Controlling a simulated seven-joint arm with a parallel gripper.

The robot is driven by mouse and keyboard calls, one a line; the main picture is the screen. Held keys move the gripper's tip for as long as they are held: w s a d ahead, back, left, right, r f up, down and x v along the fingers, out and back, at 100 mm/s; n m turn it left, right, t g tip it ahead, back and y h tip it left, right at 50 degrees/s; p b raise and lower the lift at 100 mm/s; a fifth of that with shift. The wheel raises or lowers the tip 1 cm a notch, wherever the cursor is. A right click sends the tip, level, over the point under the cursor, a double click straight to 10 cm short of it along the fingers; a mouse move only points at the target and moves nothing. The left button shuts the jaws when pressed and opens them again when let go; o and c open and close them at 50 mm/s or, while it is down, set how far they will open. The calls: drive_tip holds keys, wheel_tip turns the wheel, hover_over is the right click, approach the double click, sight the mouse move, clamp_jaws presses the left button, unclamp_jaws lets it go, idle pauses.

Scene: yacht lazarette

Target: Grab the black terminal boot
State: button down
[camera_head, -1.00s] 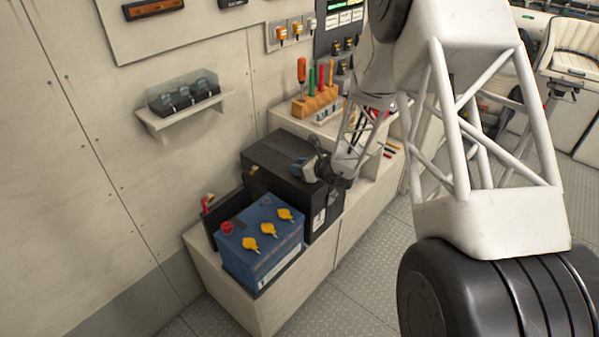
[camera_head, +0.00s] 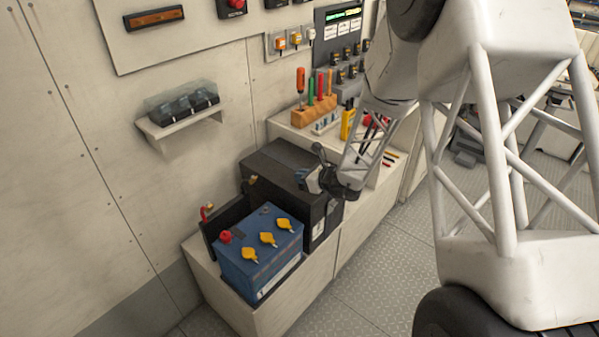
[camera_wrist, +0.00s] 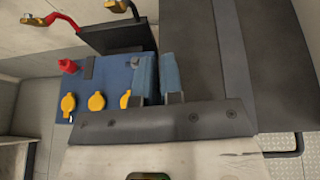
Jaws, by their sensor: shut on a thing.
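The blue battery (camera_head: 255,262) has yellow caps and a red terminal boot (camera_head: 225,237) at its left corner. In the wrist view its other terminal post (camera_wrist: 134,62) looks bare and grey, with no black boot on it. My gripper (camera_head: 308,180) is above the black battery box, to the right of the blue battery. In the wrist view my fingers (camera_wrist: 159,75) are close together over the gap between the two. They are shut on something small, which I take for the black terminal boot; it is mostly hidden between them.
The black battery box (camera_head: 285,160) stands behind the blue battery on a white bench (camera_head: 215,295). Cable ends, one red (camera_wrist: 62,18), stick up behind the battery. A wall shelf (camera_head: 182,128) holds a clear-covered case. A tool rack (camera_head: 315,108) stands farther back.

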drive_tip(key=s+d+r, duration=0.1)
drive_tip(key=s, duration=1)
drive_tip(key=shift+d, duration=0.3)
